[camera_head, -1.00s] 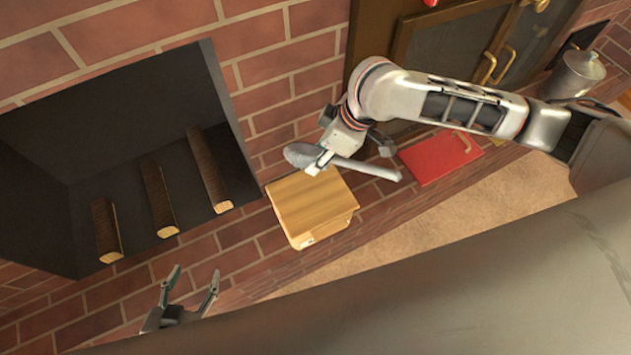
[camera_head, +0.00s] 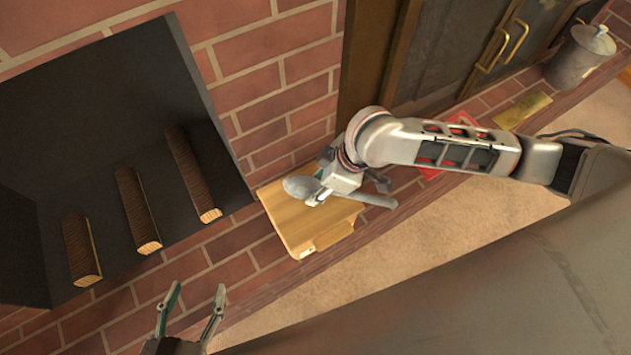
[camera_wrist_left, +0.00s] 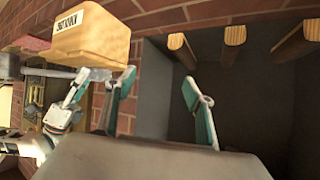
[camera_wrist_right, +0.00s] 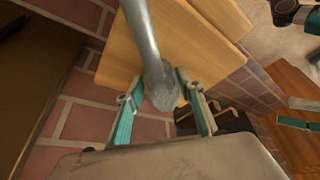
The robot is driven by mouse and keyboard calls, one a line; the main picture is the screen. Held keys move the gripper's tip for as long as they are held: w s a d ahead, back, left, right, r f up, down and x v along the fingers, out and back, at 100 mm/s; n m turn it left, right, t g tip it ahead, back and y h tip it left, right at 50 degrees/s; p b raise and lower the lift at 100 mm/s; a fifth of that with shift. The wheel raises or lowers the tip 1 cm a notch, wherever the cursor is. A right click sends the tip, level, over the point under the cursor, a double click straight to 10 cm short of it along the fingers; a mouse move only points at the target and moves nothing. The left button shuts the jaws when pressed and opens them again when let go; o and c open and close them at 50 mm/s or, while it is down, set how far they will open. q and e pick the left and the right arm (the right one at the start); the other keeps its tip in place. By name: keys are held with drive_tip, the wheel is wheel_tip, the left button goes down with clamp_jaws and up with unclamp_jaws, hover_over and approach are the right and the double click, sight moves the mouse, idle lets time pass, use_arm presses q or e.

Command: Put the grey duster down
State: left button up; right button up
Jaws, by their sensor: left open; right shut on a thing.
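The grey duster (camera_head: 300,187) has a rounded head and a long pale handle (camera_head: 370,198). My right gripper (camera_head: 328,186) is shut on it, above a wooden box (camera_head: 284,222). In the right wrist view the duster (camera_wrist_right: 160,88) sits between the fingers, with boards of pale wood (camera_wrist_right: 190,40) behind it. Whether the duster touches the box I cannot tell. My left gripper (camera_head: 194,298) is open and empty at the lower left, apart from the box. In the left wrist view the box (camera_wrist_left: 90,38) shows a label.
A dark fireplace with three logs (camera_head: 138,210) lies at the left. The brick ledge holds a red item (camera_head: 432,173) partly behind my right arm, a brass plate (camera_head: 523,110) and a grey lidded pot (camera_head: 582,55). Brick ledge is bare left of the box.

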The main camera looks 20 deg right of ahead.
drive_tip(key=shift+r, duration=0.2)
drive_tip(key=o, duration=1)
drive_tip(key=shift+f, duration=0.15)
drive_tip(key=shift+o, duration=1.4)
use_arm(q)
drive_tip(key=shift+s+a+f, duration=0.1)
drive_tip(key=shift+a, duration=0.05)
drive_tip(key=shift+f, duration=0.1)
